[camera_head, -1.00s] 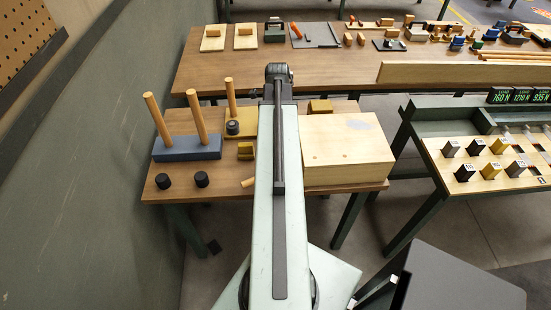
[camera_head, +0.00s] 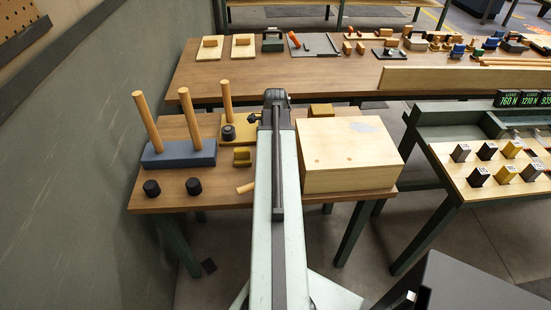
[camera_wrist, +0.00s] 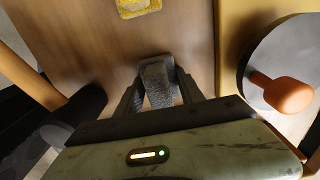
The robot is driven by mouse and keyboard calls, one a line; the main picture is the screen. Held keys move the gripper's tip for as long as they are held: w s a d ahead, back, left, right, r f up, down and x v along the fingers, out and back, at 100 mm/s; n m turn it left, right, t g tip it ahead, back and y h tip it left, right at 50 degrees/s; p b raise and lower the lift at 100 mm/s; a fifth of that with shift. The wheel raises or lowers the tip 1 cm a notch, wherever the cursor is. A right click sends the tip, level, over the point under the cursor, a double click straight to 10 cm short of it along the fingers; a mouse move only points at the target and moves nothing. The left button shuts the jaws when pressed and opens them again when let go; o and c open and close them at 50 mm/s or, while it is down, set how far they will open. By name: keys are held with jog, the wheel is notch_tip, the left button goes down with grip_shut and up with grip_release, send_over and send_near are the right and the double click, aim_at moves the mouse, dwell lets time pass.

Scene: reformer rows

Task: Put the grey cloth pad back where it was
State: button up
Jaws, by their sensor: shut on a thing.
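In the wrist view my gripper (camera_wrist: 158,98) is shut on a dark grey, textured piece, which looks like the grey cloth pad (camera_wrist: 156,76). The pad sits between the two fingertips over brown wooden tabletop; I cannot tell whether it touches the surface. In the head view my own arm hides the gripper and the pad. The arm reaches over the near wooden table (camera_head: 215,194).
Left of my arm stand a blue-grey block with two pegs (camera_head: 180,153), a yellow base with one peg (camera_head: 243,128), two black knobs (camera_head: 193,186) and a short loose dowel (camera_head: 245,188). A yellow block (camera_wrist: 138,7) lies beyond the fingers. A wall is at left.

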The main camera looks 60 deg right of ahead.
jog(key=shift+f, duration=0.1)
jog(key=o, duration=1.2)
notch_tip(320, 180, up, 13)
jog(key=p, duration=1.2)
jog(key=shift+f, duration=0.25)
